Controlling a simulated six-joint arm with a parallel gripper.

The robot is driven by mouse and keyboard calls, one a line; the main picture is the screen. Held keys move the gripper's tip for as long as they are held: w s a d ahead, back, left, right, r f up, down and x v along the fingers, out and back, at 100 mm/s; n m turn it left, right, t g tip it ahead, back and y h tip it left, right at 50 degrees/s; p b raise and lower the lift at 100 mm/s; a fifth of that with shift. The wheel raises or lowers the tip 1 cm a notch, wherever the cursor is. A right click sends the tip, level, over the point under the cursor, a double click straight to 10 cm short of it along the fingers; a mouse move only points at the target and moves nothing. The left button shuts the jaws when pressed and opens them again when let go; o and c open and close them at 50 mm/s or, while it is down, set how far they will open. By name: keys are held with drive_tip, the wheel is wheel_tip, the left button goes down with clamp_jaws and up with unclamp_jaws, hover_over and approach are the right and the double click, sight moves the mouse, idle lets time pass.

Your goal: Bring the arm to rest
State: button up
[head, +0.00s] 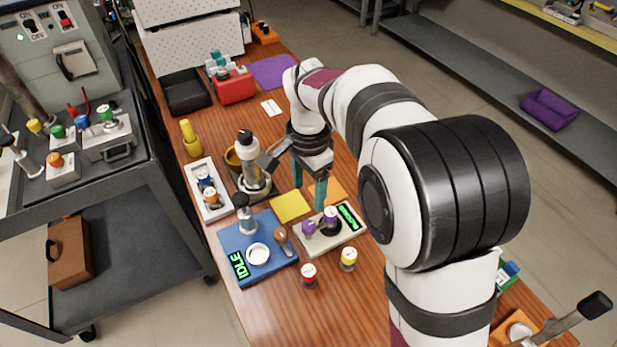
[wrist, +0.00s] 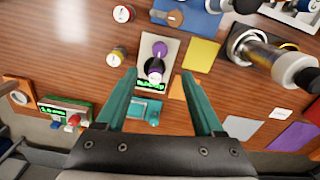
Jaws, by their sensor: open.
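My gripper (head: 309,182) hangs over the wooden bench with its teal fingers pointing down. In the wrist view its two fingers (wrist: 170,85) stand wide apart with nothing gripped between them. Below and just beyond the fingertips is a pale device (head: 352,238) with a green lit display and purple-topped parts; it also shows in the wrist view (wrist: 148,55). My arm is white with dark bands and reaches in from the right of the head view, hiding part of the bench.
A blue device reading IDLE (head: 272,272) holds a white dish. Red-topped (head: 308,275) and yellow-topped (head: 348,259) jars stand at the front. A metal cylinder instrument (head: 247,170) stands left of my gripper. A white tray (head: 221,210) holds vials. A dark cart (head: 130,185) stands left of the bench.

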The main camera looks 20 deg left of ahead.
wheel_tip(320, 180, up, 4)
drive_tip(key=shift+f, duration=0.25)
drive_tip(key=s+d+r+n+y, duration=0.1)
drive_tip(key=s+d+r, duration=0.2)
drive_tip(key=s+d, duration=1.3)
drive_tip(key=s+d+f, duration=0.2)
drive_tip(key=s+f, duration=0.1)
drive_tip(key=s, duration=0.5)
drive_tip(key=shift+n+y, duration=0.4)
